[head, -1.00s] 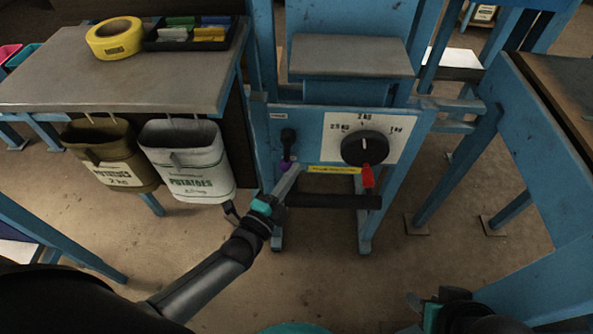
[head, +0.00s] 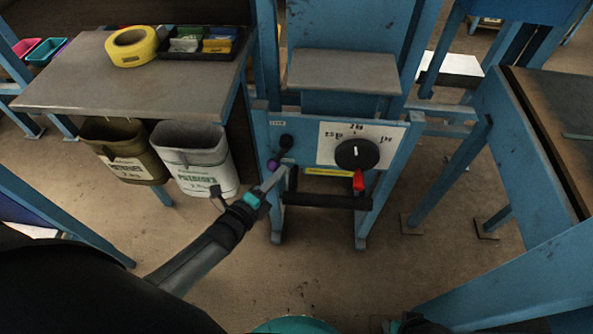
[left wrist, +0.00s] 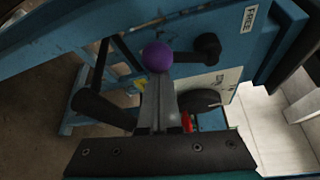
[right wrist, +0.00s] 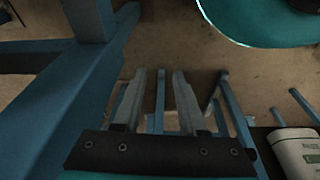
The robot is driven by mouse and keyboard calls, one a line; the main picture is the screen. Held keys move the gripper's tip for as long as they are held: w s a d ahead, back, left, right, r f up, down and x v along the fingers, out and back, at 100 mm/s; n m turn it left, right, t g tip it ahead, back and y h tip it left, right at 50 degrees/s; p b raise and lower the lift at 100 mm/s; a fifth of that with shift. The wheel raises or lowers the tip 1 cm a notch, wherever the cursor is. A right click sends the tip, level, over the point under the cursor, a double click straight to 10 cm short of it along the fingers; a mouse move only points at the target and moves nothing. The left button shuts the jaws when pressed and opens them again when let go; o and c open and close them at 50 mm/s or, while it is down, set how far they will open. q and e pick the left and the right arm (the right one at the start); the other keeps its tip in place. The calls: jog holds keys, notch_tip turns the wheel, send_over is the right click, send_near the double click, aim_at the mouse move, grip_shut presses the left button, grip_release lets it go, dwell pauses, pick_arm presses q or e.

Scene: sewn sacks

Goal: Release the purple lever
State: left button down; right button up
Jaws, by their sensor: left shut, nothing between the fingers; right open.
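The purple lever's round knob (head: 272,165) is on the blue machine's front, low and left of its black pivot (head: 286,141). In the left wrist view the knob (left wrist: 158,57) shows right at the fingertips. My left gripper (head: 285,166) is shut and empty, its tips beside the knob's right side in the head view; they look to touch it, but contact is not certain. A FREE label (left wrist: 249,18) is on the panel near the pivot. My right gripper (right wrist: 158,80) is open and empty, well away from the lever.
A black dial (head: 357,154) with a red tab (head: 359,181) sits right of the lever. A black bar (head: 327,200) runs below. Blue frames (head: 470,165) stand at right.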

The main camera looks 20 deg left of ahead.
pick_arm(q)
jog(key=a+m+p, duration=0.1)
jog(key=p, duration=0.1)
jog(key=a+r+m+g+y+p, duration=0.1)
jog(key=p, duration=0.1)
jog(key=shift+s+r+m, duration=0.1)
jog(key=shift+s+m, duration=0.2)
jog(key=shift+m, duration=0.1)
jog(key=shift+s+a+r+m+g+y+p, duration=0.15)
jog(key=shift+a+r+m+g+y+p, duration=0.25)
jog(key=shift+r+p, duration=0.45)
jog(key=shift+s+a+r+m+g+y+p, duration=0.15)
jog(key=shift+a+r+m+p, duration=0.4)
jog(key=shift+p, duration=0.55)
jog(key=shift+s+a+r+m+g+y+p, duration=0.1)
jog(key=shift+a+r+m+g+y+p, duration=0.3)
jog(key=shift+r+p, duration=0.5)
pick_arm(e)
jog(key=s+d+f, duration=0.3)
jog(key=s, duration=0.3)
jog(key=s+d+f, duration=0.4)
jog(key=s, duration=0.3)
jog(key=shift+g+h, duration=0.3)
jog(key=shift+g, duration=0.1)
jog(key=shift+s, duration=0.1)
jog(key=shift+s+a, duration=0.25)
pick_arm(q)
jog(key=shift+a, duration=0.1)
pick_arm(e)
jog(key=shift+s, duration=0.1)
